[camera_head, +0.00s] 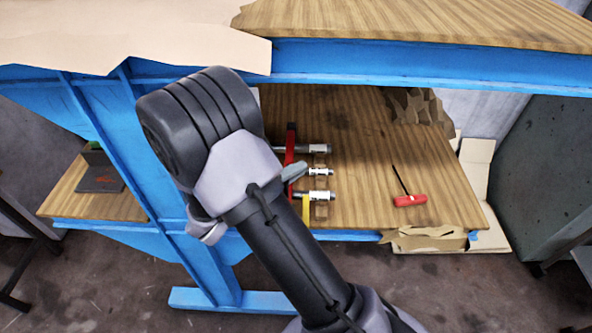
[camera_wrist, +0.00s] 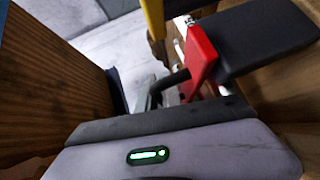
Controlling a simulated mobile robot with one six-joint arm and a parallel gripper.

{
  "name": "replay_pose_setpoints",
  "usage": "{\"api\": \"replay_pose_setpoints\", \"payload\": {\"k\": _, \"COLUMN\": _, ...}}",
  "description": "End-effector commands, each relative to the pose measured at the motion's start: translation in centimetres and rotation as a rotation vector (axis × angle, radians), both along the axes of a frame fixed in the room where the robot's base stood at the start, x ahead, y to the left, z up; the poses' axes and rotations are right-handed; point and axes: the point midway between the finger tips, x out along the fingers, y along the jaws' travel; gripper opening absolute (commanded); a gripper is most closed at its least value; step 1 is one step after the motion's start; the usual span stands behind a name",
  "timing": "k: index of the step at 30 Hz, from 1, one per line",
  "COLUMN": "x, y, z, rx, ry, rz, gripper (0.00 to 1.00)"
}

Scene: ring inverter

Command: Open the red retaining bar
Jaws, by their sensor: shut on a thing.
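The red retaining bar (camera_head: 290,148) stands out on the lower wooden shelf in the head view, running across the ends of the metal rods. My gripper is shut on the red bar, though the exact contact is partly hidden. In the head view the gripper is mostly hidden behind my arm.
Metal rods (camera_head: 313,171) lie beside the bar, with a yellow piece (camera_head: 306,208) below. The blue upper beam (camera_head: 430,62) and blue upright (camera_head: 165,170) are close to my arm.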

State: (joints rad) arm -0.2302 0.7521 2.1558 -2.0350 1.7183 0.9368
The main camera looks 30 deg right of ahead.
Motion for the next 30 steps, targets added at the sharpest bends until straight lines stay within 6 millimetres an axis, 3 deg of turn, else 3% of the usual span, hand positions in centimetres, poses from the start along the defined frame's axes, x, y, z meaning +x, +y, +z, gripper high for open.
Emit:
{"api": "replay_pose_setpoints", "payload": {"k": 18, "x": 0.0, "y": 0.0, "z": 0.2, "rx": 0.003, "ry": 0.003, "rz": -0.001, "gripper": 0.0}}
{"api": "replay_pose_setpoints", "payload": {"k": 27, "x": 1.3, "y": -0.9, "z": 6.4, "rx": 0.145, "ry": 0.211, "rz": -0.005, "gripper": 0.0}}
{"api": "replay_pose_setpoints", "payload": {"k": 30, "x": 1.9, "y": -1.3, "z": 7.5, "rx": 0.191, "ry": 0.282, "rz": -0.005, "gripper": 0.0}}
